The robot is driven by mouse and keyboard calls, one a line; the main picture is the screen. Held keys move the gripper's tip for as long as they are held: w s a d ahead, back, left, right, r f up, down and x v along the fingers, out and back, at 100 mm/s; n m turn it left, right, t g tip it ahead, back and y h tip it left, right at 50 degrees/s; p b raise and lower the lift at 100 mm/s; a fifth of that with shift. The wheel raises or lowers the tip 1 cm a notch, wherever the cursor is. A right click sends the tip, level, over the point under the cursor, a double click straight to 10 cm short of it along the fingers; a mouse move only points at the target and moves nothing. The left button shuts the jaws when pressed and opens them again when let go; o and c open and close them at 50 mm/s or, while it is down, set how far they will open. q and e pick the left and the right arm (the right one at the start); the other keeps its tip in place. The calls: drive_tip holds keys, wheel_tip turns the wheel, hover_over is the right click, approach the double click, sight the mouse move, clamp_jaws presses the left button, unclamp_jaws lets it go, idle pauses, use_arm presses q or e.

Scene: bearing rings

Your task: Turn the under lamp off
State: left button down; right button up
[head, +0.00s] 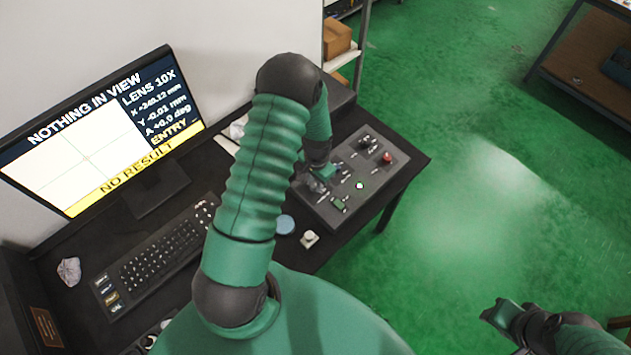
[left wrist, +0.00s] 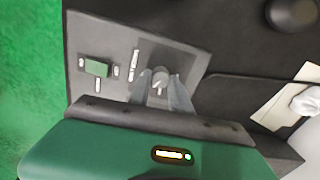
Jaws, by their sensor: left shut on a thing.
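The control panel (head: 375,165) lies on the right end of the dark desk, with knobs, a red button and a green switch (head: 339,203). It also fills much of the left wrist view (left wrist: 190,55), where the green switch (left wrist: 97,67) sits left of my fingers. My left gripper (head: 318,188) is down at the panel's near left part. In the left wrist view its two fingers (left wrist: 160,90) are shut on a small grey knob (left wrist: 159,80). The labels are too small to read, so I cannot tell which lamp this knob serves. My right gripper (head: 502,312) hangs over the floor, away from the desk.
A monitor (head: 95,130) reads "NOTHING IN VIEW" and "NO RESULT". A keyboard (head: 160,250) lies before it. A blue disc (head: 285,224) and a small pale knob-like piece (head: 309,239) lie near the panel. The green floor (head: 470,200) at right is clear.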

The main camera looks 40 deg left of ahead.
use_arm(q)
drive_tip(key=n, duration=0.7)
drive_tip(key=shift+a, duration=0.1)
drive_tip(key=n, duration=0.3)
drive_tip(key=shift+n, duration=0.3)
drive_tip(key=n, duration=0.3)
drive_tip(key=shift+a+n, duration=0.1)
drive_tip(key=shift+n, duration=0.2)
drive_tip(key=n+p, duration=0.1)
drive_tip(key=n, duration=0.4)
drive_tip(key=shift+s, duration=0.1)
drive_tip(key=n+p, duration=0.1)
drive_tip(key=n, duration=0.3)
drive_tip(key=shift+n+h, duration=0.3)
